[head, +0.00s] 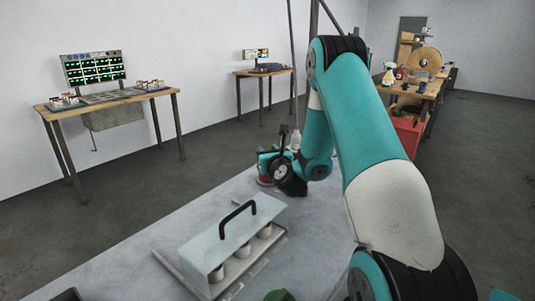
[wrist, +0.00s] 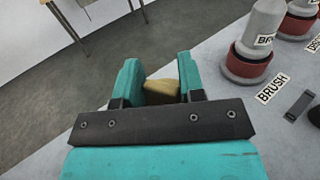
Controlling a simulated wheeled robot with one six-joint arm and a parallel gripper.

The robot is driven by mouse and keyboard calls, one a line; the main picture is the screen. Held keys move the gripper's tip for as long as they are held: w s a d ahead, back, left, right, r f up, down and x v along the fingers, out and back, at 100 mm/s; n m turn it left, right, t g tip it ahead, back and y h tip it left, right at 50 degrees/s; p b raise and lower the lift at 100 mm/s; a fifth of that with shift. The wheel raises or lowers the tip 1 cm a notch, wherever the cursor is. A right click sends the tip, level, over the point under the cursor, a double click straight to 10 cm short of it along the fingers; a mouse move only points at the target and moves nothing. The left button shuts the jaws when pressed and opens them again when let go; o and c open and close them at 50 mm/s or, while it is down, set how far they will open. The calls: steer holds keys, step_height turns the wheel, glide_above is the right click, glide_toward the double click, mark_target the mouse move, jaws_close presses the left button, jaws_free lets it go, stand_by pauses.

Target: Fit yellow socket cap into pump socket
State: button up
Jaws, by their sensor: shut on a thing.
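My gripper (wrist: 160,76) shows in the wrist view with its two teal fingers closed on a yellow-tan piece (wrist: 162,89), which looks like the yellow socket cap. Only part of the piece shows between the fingers; its lower part is hidden by the dark gripper bar. In the head view my gripper (head: 270,160) is over the far end of the grey table, and the piece cannot be made out there. I cannot pick out the pump socket in either view.
The grey table (head: 135,262) bears a clear-sided case (head: 235,238) with a black handle and white cups inside. A grey bottle-like thing in a red-banded base (wrist: 247,62), near a BRUSH label (wrist: 272,88), stands right of my gripper. Wooden benches (head: 110,100) line the wall.

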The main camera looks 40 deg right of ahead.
steer(key=shift+f+b, duration=1.3)
steer(key=shift+f, duration=0.1)
steer(key=o, duration=1.2)
steer(key=shift+f, duration=0.1)
steer(key=shift+f, duration=0.1)
